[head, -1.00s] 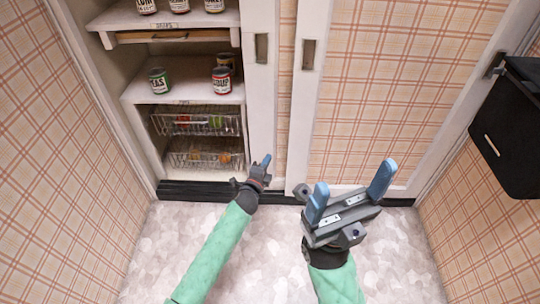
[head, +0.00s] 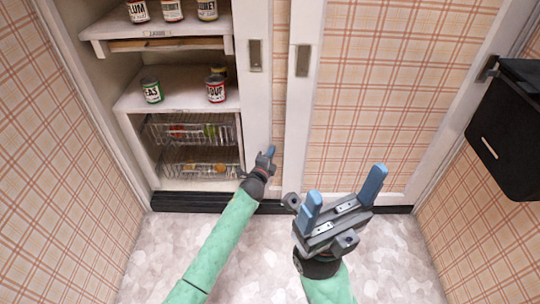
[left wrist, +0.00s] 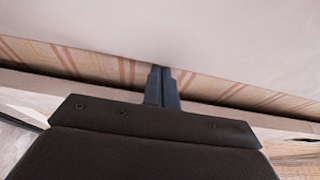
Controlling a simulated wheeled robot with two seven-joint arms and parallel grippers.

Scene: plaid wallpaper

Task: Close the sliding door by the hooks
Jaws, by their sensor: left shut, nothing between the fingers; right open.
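The sliding door has white-framed plaid panels. The rear panel's white stile (head: 257,110) borders the open pantry shelves, with a recessed metal pull (head: 255,55) high on it. The front panel (head: 370,100) covers the right side, with a similar pull (head: 303,60) on its left stile. My left gripper (head: 269,153) is shut and empty, low at the rear panel's stile; I cannot tell whether it touches. In the left wrist view its closed fingers (left wrist: 161,88) point at a pale surface with a plaid strip below. My right gripper (head: 345,196) is open and empty before the front panel.
Shelves at left hold several cans (head: 215,88) and wire baskets (head: 195,132). A dark sill (head: 200,202) runs along the bottom. A black box (head: 510,130) hangs on the right wall. The floor (head: 385,260) is clear.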

